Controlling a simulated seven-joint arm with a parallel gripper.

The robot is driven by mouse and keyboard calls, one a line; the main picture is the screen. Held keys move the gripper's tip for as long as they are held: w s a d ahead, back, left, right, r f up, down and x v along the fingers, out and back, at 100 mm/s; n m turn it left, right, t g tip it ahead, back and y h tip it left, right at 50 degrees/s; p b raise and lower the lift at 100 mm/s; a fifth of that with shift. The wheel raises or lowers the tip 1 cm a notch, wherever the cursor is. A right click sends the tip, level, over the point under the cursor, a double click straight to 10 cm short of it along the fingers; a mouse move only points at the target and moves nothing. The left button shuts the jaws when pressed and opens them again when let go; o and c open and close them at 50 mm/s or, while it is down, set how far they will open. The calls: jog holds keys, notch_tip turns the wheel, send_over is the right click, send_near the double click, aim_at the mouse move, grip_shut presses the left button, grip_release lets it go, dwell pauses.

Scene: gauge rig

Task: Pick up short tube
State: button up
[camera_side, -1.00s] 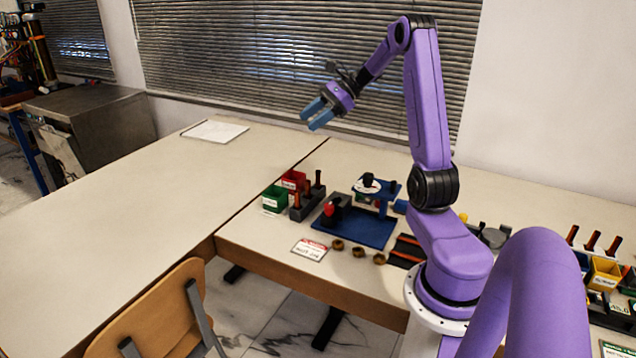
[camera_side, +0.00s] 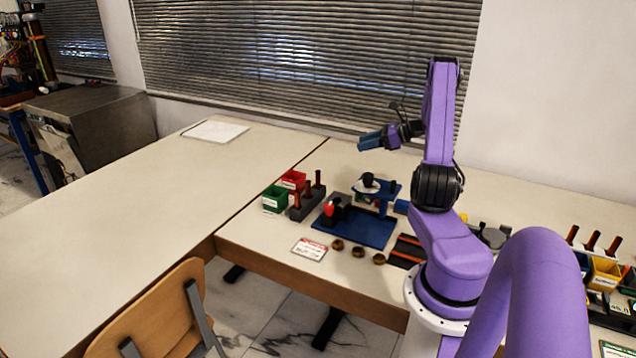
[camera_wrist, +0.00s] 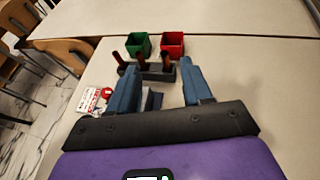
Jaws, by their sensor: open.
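A dark rack (camera_side: 307,208) holds several upright orange-brown tubes (camera_side: 308,188) with dark tops, left of the blue baseplate in the side view. The rack (camera_wrist: 155,76) and tubes (camera_wrist: 166,61) also show ahead of my gripper in the wrist view. I cannot tell for sure which tube is the short one. My gripper (camera_side: 363,143) is open and empty, in the air above and right of the rack in the side view. In the wrist view its blue fingers (camera_wrist: 158,70) are spread wide, apart from the rack.
A green bin (camera_side: 274,199) and a red bin (camera_side: 292,181) stand beside the rack. A blue baseplate (camera_side: 370,228) carries a red knob (camera_side: 329,209) and a raised fixture. A sign (camera_side: 310,249) and brass-coloured rings (camera_side: 358,250) lie near the front edge. The left table is mostly clear.

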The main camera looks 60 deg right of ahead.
aim_at(318, 176)
notch_tip(318, 176, down, 8)
jog(key=x, duration=1.7)
jog(key=shift+w+a, duration=0.1)
jog(key=shift+w, duration=0.1)
grip_shut()
